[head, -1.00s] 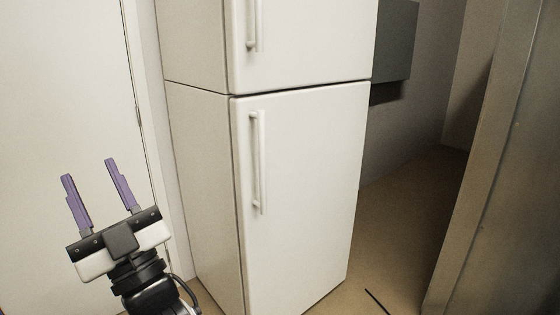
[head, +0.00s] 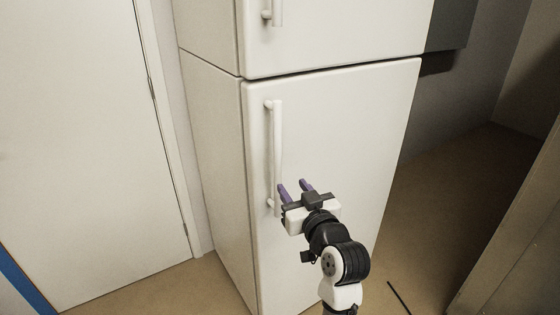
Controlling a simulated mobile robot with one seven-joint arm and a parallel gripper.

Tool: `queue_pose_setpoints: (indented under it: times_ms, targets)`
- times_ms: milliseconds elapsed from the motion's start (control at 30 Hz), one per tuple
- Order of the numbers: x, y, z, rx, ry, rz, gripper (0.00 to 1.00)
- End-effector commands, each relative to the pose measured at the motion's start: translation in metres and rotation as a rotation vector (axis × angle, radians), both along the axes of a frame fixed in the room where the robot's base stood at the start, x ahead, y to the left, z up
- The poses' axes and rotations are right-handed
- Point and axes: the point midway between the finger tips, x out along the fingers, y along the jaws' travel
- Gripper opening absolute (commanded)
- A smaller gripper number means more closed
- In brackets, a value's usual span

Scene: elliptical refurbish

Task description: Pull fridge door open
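The white fridge stands in the middle of the head view, with a lower door (head: 345,140) and an upper door (head: 340,30), both shut. The lower door has a vertical white bar handle (head: 277,140) near its left edge. The upper door has a similar handle (head: 277,10), cut off by the top of the view. My gripper (head: 295,187) is open, with two purple fingers pointing away from me. It is in front of the lower door, by the lower end of its handle. I cannot tell whether the handle is between the fingers or whether they touch it.
A white room door (head: 80,130) with its frame is at the left. A metal-looking panel (head: 520,240) stands at the right. Brown floor (head: 430,200) is free between the fridge and that panel. A thin dark strip (head: 399,297) lies on the floor.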

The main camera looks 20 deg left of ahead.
Motion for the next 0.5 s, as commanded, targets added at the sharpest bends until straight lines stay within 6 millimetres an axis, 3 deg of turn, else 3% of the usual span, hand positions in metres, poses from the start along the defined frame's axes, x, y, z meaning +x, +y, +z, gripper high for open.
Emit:
queue_pose_setpoints:
  times_ms: [300,500]
  targets:
    - [0.052,0.045,0.004,0.001,0.001,0.001,0.39]
    - [0.074,0.064,0.002,0.001,-0.001,0.0,0.39]
